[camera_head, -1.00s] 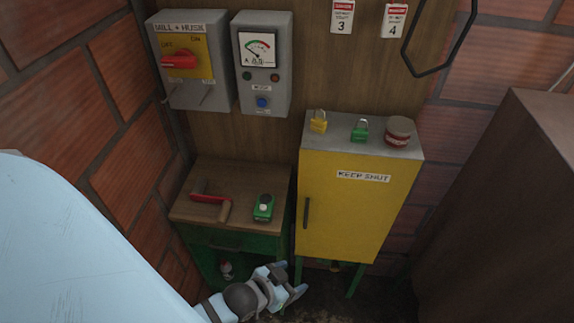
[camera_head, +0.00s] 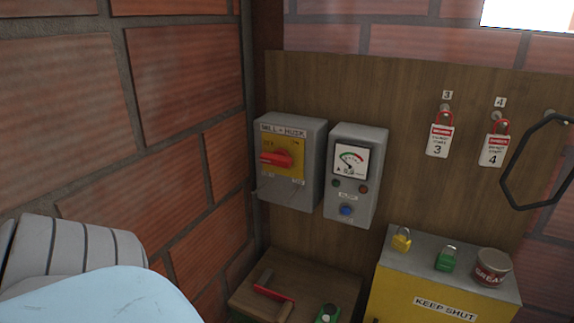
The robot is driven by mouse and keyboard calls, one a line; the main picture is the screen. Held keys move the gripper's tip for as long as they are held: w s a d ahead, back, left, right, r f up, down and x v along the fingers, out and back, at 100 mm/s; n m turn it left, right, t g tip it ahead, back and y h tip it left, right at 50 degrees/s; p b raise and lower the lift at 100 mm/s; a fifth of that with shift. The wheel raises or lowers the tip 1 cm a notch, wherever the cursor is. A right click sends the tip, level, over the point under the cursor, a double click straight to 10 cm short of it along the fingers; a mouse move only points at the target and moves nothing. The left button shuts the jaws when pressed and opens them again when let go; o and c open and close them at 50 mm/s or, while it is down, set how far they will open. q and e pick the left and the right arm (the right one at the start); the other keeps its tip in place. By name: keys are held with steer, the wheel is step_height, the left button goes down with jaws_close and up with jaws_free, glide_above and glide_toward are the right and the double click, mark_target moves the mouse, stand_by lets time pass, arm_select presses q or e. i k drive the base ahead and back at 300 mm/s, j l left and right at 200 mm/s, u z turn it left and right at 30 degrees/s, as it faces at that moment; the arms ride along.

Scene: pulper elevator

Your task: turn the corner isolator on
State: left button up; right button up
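The isolator is a grey wall box labelled "MILL + HUSK" (camera_head: 308,150) beside the brick corner, left of the picture's middle. Its red handle (camera_head: 276,158) sits on a yellow plate (camera_head: 291,172) and lies about level, its end pointing left. A label, seemingly OFF, is above the handle at the left; the ON side is too small to read. Neither gripper is in view. Part of my arm fills the lower left, well apart from the box.
A grey meter box (camera_head: 365,185) with a blue button is just right of the isolator. Padlocks (camera_head: 401,239) and a tin (camera_head: 493,267) stand on a yellow cabinet (camera_head: 395,300). A wooden bench (camera_head: 245,296) holds a red-handled tool (camera_head: 273,293). Danger tags (camera_head: 440,140) and a black loop (camera_head: 507,175) hang right.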

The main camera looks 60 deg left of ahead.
mark_target(281, 157)
steer(key=u, duration=1.8)
